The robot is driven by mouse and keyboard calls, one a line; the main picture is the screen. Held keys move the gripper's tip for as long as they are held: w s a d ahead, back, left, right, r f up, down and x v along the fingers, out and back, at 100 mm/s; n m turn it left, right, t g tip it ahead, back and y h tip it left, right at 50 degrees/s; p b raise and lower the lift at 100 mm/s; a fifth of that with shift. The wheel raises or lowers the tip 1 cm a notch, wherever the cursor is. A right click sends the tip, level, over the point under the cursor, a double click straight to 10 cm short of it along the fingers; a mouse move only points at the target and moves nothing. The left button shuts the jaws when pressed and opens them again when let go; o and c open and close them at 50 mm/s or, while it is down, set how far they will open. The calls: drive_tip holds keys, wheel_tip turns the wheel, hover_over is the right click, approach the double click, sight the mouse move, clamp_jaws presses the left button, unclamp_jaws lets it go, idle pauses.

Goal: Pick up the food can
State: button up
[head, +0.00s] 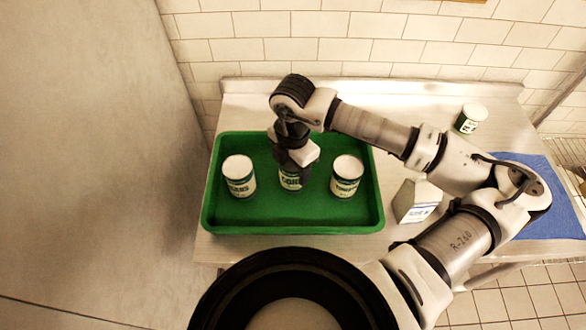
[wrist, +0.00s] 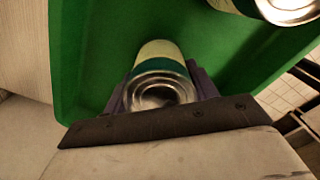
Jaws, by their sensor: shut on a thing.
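Three cans with cream and green labels and pale lids are at the green tray (head: 215,212) in the head view. My gripper (head: 293,163) points down over the middle can (head: 290,182) and is shut on it. Its upper part is hidden by the gripper. In the wrist view the held can (wrist: 160,62) sits between the two fingers, its metal end toward the camera. I cannot tell whether it is clear of the tray floor. The left can (head: 239,178) and right can (head: 346,178) stand upright in the tray, one to each side.
Another can (head: 470,118) stands on the steel table (head: 300,96) at the back right. A white and grey carton (head: 413,203) stands right of the tray. A blue mat (head: 545,180) lies at the right. A tall grey panel (head: 85,150) is close on the left.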

drive_tip(key=shift+c, duration=0.9)
drive_tip(key=shift+r, duration=0.2)
wheel_tip(320, 180, up, 19)
drive_tip(key=b, duration=0.4)
drive_tip(key=shift+b, duration=0.4)
